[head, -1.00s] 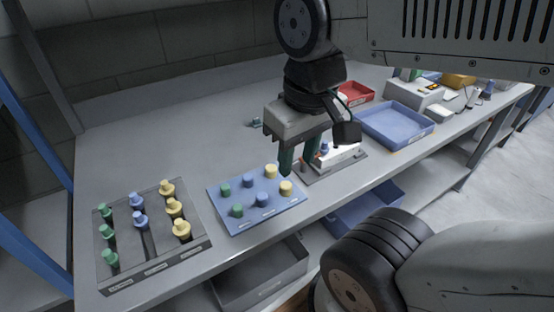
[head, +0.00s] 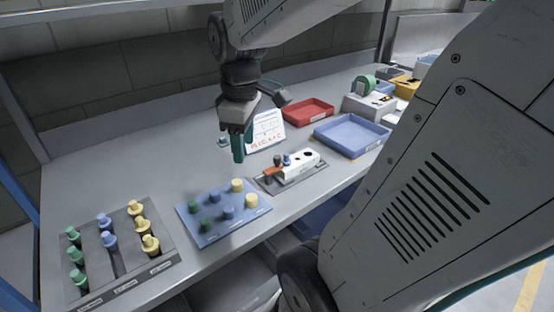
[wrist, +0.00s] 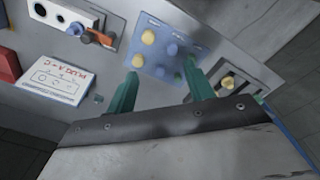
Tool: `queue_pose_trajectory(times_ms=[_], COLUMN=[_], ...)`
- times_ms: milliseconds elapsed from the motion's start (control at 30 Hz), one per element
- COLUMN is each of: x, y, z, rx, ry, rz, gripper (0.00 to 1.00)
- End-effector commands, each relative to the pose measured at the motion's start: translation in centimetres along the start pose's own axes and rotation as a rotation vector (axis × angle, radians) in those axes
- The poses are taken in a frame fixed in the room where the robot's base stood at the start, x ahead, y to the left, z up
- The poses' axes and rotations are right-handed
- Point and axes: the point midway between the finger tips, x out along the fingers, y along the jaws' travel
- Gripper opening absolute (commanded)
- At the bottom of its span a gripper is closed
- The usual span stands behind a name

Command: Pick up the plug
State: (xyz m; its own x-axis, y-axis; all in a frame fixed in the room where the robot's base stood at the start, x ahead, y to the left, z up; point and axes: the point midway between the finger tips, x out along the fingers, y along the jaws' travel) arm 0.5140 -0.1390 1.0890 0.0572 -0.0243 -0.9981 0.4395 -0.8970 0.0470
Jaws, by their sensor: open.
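Several plugs in green, blue and yellow stand on a blue board (head: 232,236) on the bench; a yellow one (head: 237,185) is at its back right. Several more stand in a grey slotted rack (head: 70,292) at the left. I cannot tell which plug is meant. My gripper (head: 238,158) is open and empty, its green fingers pointing down above the bench behind the blue board. In the wrist view the blue board (wrist: 140,62) lies beyond and between the fingertips (wrist: 161,69), apart from them. The rack is partly hidden by a finger there.
A white block with holes (head: 304,163) sits on a grey plate right of the board, beside an orange-brown part. A printed white sign (head: 266,132), red tray (head: 308,110) and blue tray (head: 350,134) stand behind it. A small teal item (head: 222,142) lies near my gripper.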

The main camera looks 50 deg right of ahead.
Motion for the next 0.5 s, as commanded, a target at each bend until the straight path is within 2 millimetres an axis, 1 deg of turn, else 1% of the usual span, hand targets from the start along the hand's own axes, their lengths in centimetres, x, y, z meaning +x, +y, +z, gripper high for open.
queue_pose_trajectory(times_ms=[33,67,100,167,200,300,333,400,500], x=[1.1,1.6,2.4,3.7,4.5,6.3,6.8,7.7,8.5], y=[3.0,4.6,6.8,9.7,11.5,14.9,15.8,17.2,18.4], z=[0.3,0.6,1.0,1.9,2.7,4.5,5.0,6.0,6.8], rx=[-0.055,-0.103,-0.166,-0.254,-0.307,-0.421,-0.449,-0.501,-0.545], ry=[-0.015,-0.019,-0.022,-0.027,-0.028,-0.029,-0.029,-0.028,-0.027], rz=[-0.012,-0.017,-0.022,-0.03,-0.035,-0.047,-0.05,-0.054,-0.057], gripper=[0.53,0.53,0.53,0.53,0.53,0.53,0.53,0.53,0.53])
